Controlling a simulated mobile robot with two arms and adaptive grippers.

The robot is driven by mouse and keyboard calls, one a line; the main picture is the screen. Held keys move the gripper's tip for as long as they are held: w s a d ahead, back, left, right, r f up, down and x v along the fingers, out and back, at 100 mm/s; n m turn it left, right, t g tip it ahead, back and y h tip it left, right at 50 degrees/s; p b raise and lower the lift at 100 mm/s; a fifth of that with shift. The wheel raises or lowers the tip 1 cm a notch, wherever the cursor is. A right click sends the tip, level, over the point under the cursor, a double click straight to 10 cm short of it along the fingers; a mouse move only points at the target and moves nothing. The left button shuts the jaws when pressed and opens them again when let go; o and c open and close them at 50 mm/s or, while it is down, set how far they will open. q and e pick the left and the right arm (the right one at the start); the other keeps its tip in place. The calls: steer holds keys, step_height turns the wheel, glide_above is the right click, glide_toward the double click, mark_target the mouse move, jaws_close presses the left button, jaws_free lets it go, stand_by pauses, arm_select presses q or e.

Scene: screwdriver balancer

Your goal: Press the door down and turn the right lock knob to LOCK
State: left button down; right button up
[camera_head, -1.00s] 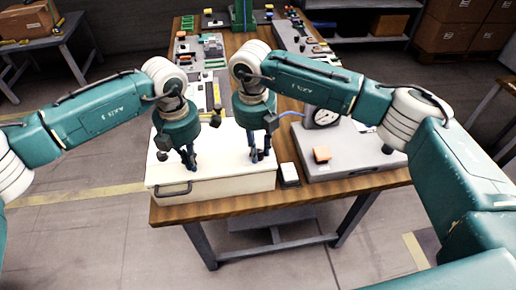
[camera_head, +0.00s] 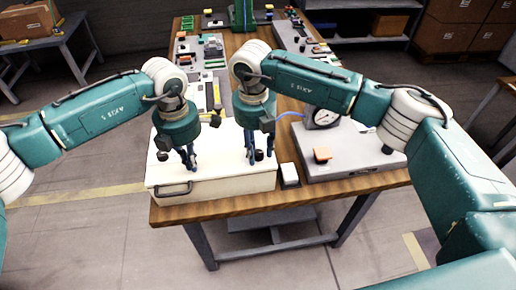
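The white box (camera_head: 235,184) with its lid, the door (camera_head: 215,150), sits at the table's front left. The lid looks flat and closed. The left knob (camera_head: 162,156) is black and stands clear of my grippers. My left gripper (camera_head: 190,166) points down at the lid right of that knob; its fingers look close together, with contact hard to tell. My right gripper (camera_head: 260,157) points down over the lid's right side. Its fingers are spread on either side of the black right knob (camera_head: 259,155), with no clear grip on it. The lock markings are not readable.
A grey unit (camera_head: 350,155) with a gauge (camera_head: 325,117) and an orange block (camera_head: 322,155) stands to the right. A small white-topped block (camera_head: 289,175) lies between it and the box. Trays of parts lie behind on the wooden table (camera_head: 225,210).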

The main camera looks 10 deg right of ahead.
mark_target(256, 152)
arm_select(q)
steer(key=shift+s+f, duration=0.3)
steer(key=shift+f, duration=0.1)
arm_select(e)
step_height(256, 152, up, 12)
steer(key=shift+a, duration=0.3)
arm_select(q)
steer(key=shift+r, duration=0.1)
steer(key=shift+w+r+p, duration=0.15)
steer(key=shift+r+p, duration=0.15)
steer(key=shift+r, duration=0.25)
step_height(256, 152, up, 5)
steer(key=shift+w+f+p, duration=0.1)
steer(key=shift+f+p, duration=0.05)
steer(key=shift+p, duration=0.7)
steer(key=shift+r, duration=0.7)
arm_select(e)
steer(key=shift+w+r, duration=0.1)
steer(key=shift+r, duration=1.2)
